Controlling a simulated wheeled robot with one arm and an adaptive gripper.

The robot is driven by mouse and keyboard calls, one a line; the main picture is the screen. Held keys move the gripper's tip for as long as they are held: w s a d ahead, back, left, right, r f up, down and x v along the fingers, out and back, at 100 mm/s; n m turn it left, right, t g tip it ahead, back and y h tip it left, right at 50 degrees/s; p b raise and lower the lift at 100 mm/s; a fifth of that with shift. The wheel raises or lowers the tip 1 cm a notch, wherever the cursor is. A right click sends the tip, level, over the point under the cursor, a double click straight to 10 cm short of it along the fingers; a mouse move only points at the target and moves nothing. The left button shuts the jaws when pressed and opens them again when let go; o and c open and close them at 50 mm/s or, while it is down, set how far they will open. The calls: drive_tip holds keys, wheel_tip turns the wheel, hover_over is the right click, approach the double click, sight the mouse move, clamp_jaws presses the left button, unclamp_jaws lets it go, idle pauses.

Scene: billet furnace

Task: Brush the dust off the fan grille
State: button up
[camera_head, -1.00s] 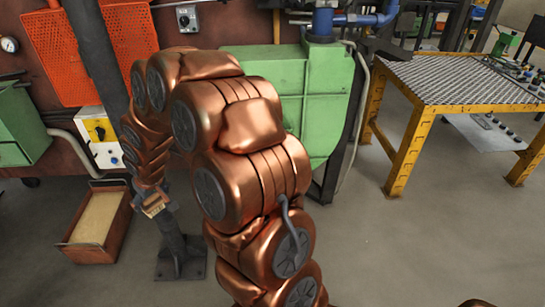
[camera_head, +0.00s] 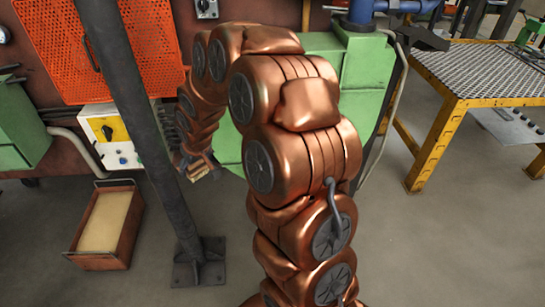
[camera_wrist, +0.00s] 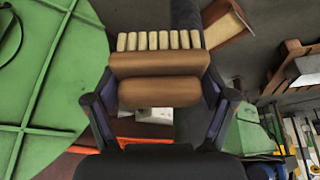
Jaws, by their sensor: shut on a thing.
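My gripper (camera_wrist: 160,97) is shut on a brush (camera_wrist: 160,64) with a brown wooden body and a row of pale bristle tufts. The bristles point away from the gripper, toward the top of the wrist view. In the head view the brush (camera_head: 198,169) is small and partly hidden by my arm. No dust is clearly visible.
A dark post (camera_head: 150,140) rises from a floor plate near the arm. A brown box with pale contents (camera_head: 76,235) stands on the floor. A green housing (camera_head: 325,50) is behind the arm. A yellow mesh-topped table (camera_head: 437,150) stands right. Floor between is clear.

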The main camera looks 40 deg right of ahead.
drive_tip(key=w+d+f+n+t+h+b, duration=0.1)
drive_tip(key=w+d+f+n+t+b, duration=0.2)
drive_tip(key=d+f+b, duration=0.45)
drive_tip(key=w+d+f+n+t+h+b, duration=0.15)
drive_tip(key=d+f+t+b, duration=0.3)
drive_tip(key=d+b, duration=0.6)
drive_tip(key=s+d+f+t+h+b, duration=0.2)
drive_tip(key=s+d+t+b, duration=0.2)
drive_tip(key=d+b, duration=0.4)
drive_tip(key=s+d+f+t+h+b, duration=0.3)
drive_tip(key=s+d+t+b, duration=0.15)
drive_tip(key=b, duration=0.55)
drive_tip(key=w+d+g+p, duration=0.1)
drive_tip(key=w+d+p, duration=0.1)
drive_tip(key=w+d, duration=0.2)
drive_tip(key=shift+w+d+r+p, duration=0.25)
drive_tip(key=shift+w+p, duration=0.1)
drive_tip(key=shift+w, duration=0.15)
drive_tip(key=shift+w+d+n, duration=0.25)
drive_tip(key=shift+w+d, duration=0.35)
drive_tip(key=shift+w, duration=0.2)
drive_tip(key=shift+d+f, duration=0.1)
